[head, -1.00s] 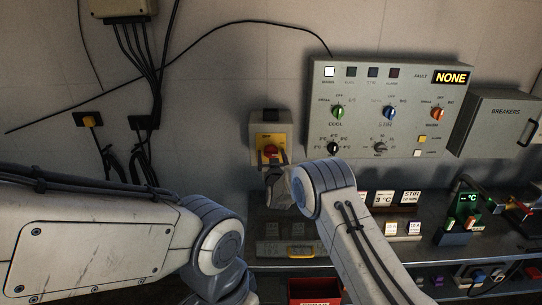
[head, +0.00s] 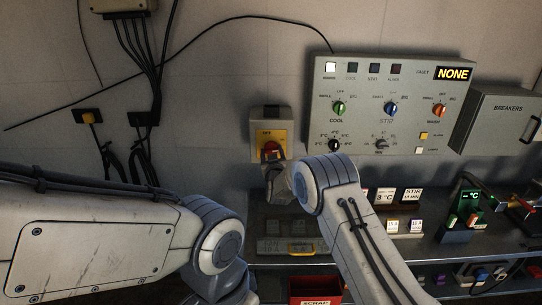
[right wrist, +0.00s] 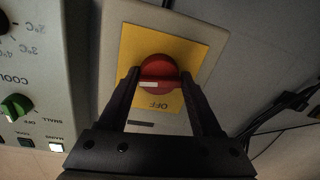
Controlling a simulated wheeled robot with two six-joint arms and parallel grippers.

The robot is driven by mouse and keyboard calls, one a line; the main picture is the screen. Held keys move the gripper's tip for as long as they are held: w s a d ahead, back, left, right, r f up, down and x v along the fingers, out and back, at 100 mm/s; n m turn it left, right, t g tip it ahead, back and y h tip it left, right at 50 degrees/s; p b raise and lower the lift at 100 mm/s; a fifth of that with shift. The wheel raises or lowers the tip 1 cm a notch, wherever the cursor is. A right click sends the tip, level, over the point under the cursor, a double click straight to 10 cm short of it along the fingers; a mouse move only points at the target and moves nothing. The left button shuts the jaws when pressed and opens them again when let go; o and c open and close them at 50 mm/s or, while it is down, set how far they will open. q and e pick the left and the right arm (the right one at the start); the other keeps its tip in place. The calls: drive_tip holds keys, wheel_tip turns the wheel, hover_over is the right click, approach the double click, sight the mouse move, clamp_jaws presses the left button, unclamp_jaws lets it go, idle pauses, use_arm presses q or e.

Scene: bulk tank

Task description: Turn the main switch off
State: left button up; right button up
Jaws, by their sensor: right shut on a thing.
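The main switch is a round red knob (head: 271,147) on a yellow plate (head: 284,136) in a pale box on the wall. In the right wrist view the red knob (right wrist: 158,70) shows between my fingers, with an OFF label and a pale mark near its grip bar. My right gripper (right wrist: 160,88) is shut on the knob's bar, one finger on each side. In the head view my right gripper (head: 271,157) covers the lower part of the switch. My left arm crosses the lower left; its gripper is not in view.
A grey control panel (head: 400,75) with coloured knobs is right of the switch; its MAINS lamp (head: 330,67) is lit white. A breakers box (head: 500,115) is further right. Below is a shelf with small displays and a red scrap bin (head: 315,291). Cables hang at left.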

drive_tip(key=n+b, duration=0.1)
drive_tip(key=n, duration=0.1)
drive_tip(key=shift+d+n, duration=0.1)
drive_tip(key=shift+n, duration=0.2)
drive_tip(key=n, duration=0.3)
drive_tip(key=shift+r+h+b, duration=0.15)
drive_tip(key=shift+h+b, duration=0.15)
drive_tip(key=shift+b, duration=0.05)
drive_tip(key=n+p, duration=0.1)
drive_tip(key=n, duration=0.3)
drive_tip(key=shift+r+n+g, duration=0.15)
drive_tip(key=shift+n+g, duration=0.15)
drive_tip(key=n+h+p, duration=0.1)
drive_tip(key=n, duration=0.3)
drive_tip(key=shift+n+p, duration=0.3)
drive_tip(key=shift+p, duration=0.05)
drive_tip(key=o, duration=1.3)
